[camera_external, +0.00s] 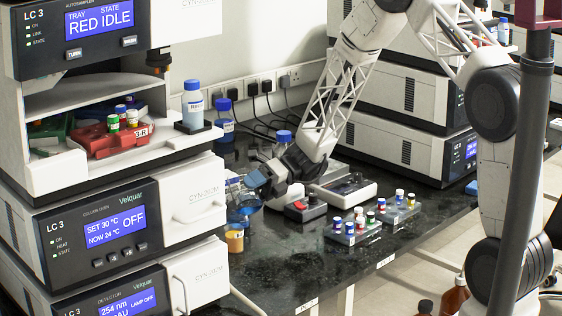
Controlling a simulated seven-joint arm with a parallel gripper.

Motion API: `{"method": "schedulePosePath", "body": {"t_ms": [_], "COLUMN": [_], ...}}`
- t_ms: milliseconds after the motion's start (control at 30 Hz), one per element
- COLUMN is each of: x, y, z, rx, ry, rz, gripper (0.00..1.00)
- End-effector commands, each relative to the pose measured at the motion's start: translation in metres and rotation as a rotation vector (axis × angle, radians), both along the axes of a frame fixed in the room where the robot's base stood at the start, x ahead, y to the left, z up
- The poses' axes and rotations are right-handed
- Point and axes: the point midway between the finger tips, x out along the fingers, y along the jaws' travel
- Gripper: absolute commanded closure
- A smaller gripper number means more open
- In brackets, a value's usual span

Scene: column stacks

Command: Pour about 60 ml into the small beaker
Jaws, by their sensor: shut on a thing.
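My gripper (258,182) is low over the bench beside the instrument stack, with its fingers pointing left. It is shut on a clear glass vessel (236,188), which is partly hidden by the fingers. Just below it is a glass vessel with blue in it (244,206); I cannot tell whether the two touch. A small beaker with amber contents (234,241) stands lower, by the bench's left edge, partly hidden by the instrument. I cannot make out any falling stream or a liquid level.
The instrument stack (128,225) closes off the left side. A grey device (342,190) and vial racks (352,235) stand to the right. The dark bench front (290,265) is clear.

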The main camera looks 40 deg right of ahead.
Motion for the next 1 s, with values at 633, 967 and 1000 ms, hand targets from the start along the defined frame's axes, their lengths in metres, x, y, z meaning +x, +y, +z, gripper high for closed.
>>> {"method": "schedulePosePath", "body": {"t_ms": [633, 967, 1000], "x": [-0.0001, 0.0, 0.0], "y": [-0.0002, -0.0002, -0.0002], "z": [-0.003, -0.0039, -0.0039], "rx": [-0.105, -0.112, -0.112], "ry": [-0.218, -0.231, -0.231], "rz": [-0.001, 0.0, 0.0], "gripper": [0.57, 0.57, 0.57]}}
